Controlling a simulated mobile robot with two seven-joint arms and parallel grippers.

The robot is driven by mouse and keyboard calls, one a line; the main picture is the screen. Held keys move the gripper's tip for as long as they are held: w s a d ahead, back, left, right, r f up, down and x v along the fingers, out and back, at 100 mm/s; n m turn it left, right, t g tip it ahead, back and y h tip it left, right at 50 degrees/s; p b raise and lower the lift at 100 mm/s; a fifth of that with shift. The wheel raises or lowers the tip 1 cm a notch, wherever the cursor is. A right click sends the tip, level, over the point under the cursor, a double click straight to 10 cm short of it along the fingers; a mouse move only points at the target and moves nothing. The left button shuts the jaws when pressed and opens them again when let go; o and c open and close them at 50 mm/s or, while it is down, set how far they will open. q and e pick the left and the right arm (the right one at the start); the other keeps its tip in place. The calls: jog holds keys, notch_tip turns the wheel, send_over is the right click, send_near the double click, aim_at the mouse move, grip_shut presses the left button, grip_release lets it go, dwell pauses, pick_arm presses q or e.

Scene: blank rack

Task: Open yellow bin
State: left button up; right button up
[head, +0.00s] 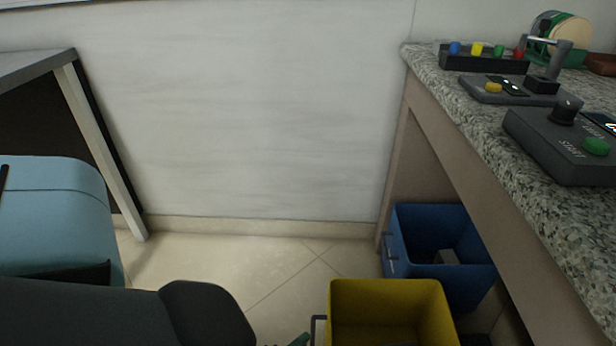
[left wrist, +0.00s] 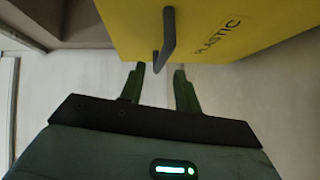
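The yellow bin (head: 388,308) is at the bottom right of the head view, beside the counter, and I see into its open top. Its dark handle (head: 317,328) is on its left side. In the left wrist view the yellow bin (left wrist: 130,28) fills the top, with the word PLASTIC on its face and the dark handle (left wrist: 168,38) standing out from it. My left gripper (left wrist: 159,70) is open, its two fingers apart at the handle's near end. I cannot tell whether they touch it. In the head view only a green fingertip shows at the bottom edge. My right gripper is out of view.
A blue bin (head: 440,243) stands behind the yellow one under the speckled counter (head: 480,118). Control boxes with buttons (head: 570,140) sit on the counter. A light blue object (head: 50,215) is at the left. Tiled floor (head: 255,265) is clear between.

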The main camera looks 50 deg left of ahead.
pick_arm(q)
jog(key=s, duration=0.2)
jog(key=shift+s+d+r, duration=0.2)
jog(key=shift+s, duration=0.15)
dwell(0.4)
